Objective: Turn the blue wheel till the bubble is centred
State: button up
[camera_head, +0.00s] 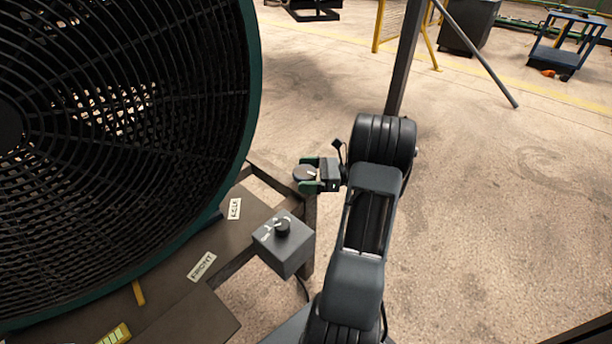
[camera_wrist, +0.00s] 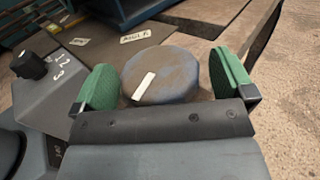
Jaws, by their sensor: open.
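The blue wheel (camera_wrist: 180,68), a worn blue-grey disc with a white mark on top, sits between the two green fingers of my gripper (camera_wrist: 165,80) in the wrist view. Gaps show between the wheel and the fingers, wider on the right. In the head view the wheel (camera_head: 302,174) is small, at the corner of the bench, with my open gripper (camera_head: 312,174) around it from the right. A yellow-green vial (camera_head: 115,335), seemingly the level, lies at the bottom left edge of the head view. Its bubble is too small to make out.
A large black fan (camera_head: 130,110) with a green rim fills the left. A grey box with a black knob (camera_head: 282,228) stands near my gripper; it also shows in the wrist view (camera_wrist: 30,66). Labels lie on the dark bench (camera_head: 190,315).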

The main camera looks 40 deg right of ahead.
jog(key=shift+a, duration=0.1)
jog(key=shift+c, duration=0.4)
jog(key=c, duration=0.8)
jog(key=shift+r+m+t+h+p, duration=0.4)
jog(key=shift+m+t+p, duration=0.1)
jog(key=shift+p, duration=0.65)
jog(key=shift+m+t+h+p, duration=0.5)
jog(key=shift+t+h+p, duration=0.1)
jog(key=shift+p, duration=0.15)
jog(key=shift+m+t+h+p, duration=0.5)
jog(key=shift+t+h+p, duration=0.1)
jog(key=shift+h, duration=0.1)
jog(key=shift+f+m+t+h+p, duration=0.2)
jog(key=shift+m+t+h, duration=0.25)
jog(key=shift+h, duration=0.2)
jog(key=shift+f+m+t+h+p, duration=0.2)
jog(key=shift+m+t+h, duration=0.15)
jog(key=shift+m+h, duration=0.25)
jog(key=o, duration=0.9)
